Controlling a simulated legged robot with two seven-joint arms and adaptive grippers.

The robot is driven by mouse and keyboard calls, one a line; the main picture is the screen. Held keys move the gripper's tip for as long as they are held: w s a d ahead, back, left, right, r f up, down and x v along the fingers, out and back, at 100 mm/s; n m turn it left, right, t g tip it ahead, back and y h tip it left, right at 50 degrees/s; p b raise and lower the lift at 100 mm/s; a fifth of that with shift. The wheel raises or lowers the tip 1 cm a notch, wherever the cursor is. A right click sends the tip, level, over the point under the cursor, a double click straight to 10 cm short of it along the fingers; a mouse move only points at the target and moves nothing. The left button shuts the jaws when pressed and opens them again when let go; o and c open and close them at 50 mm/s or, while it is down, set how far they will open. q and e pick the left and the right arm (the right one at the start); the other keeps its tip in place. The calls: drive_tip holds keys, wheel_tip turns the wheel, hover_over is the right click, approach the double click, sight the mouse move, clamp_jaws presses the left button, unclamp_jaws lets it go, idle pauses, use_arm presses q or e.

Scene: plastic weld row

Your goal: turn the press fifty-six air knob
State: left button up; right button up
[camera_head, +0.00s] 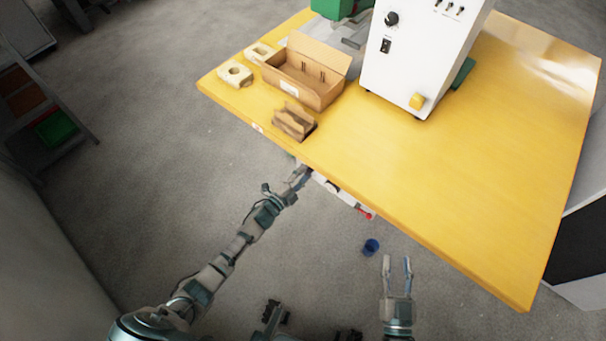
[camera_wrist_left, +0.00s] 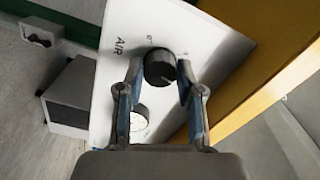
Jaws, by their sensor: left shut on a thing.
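The black air knob (camera_wrist_left: 160,68) sits on a white panel (camera_wrist_left: 105,105) marked "AIR" in the left wrist view. My left gripper (camera_wrist_left: 160,75) has its two fingers on either side of the knob and is shut on it. A round gauge (camera_wrist_left: 138,118) shows beside the knob, partly hidden by a finger. In the head view my left gripper (camera_head: 303,172) is at the table's front edge, and the knob is hidden there. Part of the white panel (camera_head: 345,197) shows under the edge. My right gripper (camera_head: 397,262) is open and empty in front of the table.
The yellow table (camera_head: 480,150) holds a white machine (camera_head: 415,60), an open cardboard box (camera_head: 300,82), a smaller brown carton (camera_head: 294,122) and pale blocks (camera_head: 235,73). A red part (camera_head: 365,212) sticks out below the edge.

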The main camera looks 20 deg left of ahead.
use_arm(q)
drive_tip(key=shift+s+f+m, duration=0.2)
drive_tip(key=shift+f+m, duration=0.25)
drive_tip(key=shift+m, duration=0.55)
drive_tip(key=shift+d, duration=0.1)
drive_tip(key=o, duration=1)
drive_tip(key=shift+c, duration=0.2)
drive_tip(key=shift+o, duration=1)
drive_tip(key=shift+w+r, duration=0.1)
drive_tip(key=shift+r, duration=0.1)
drive_tip(key=v, duration=1.2)
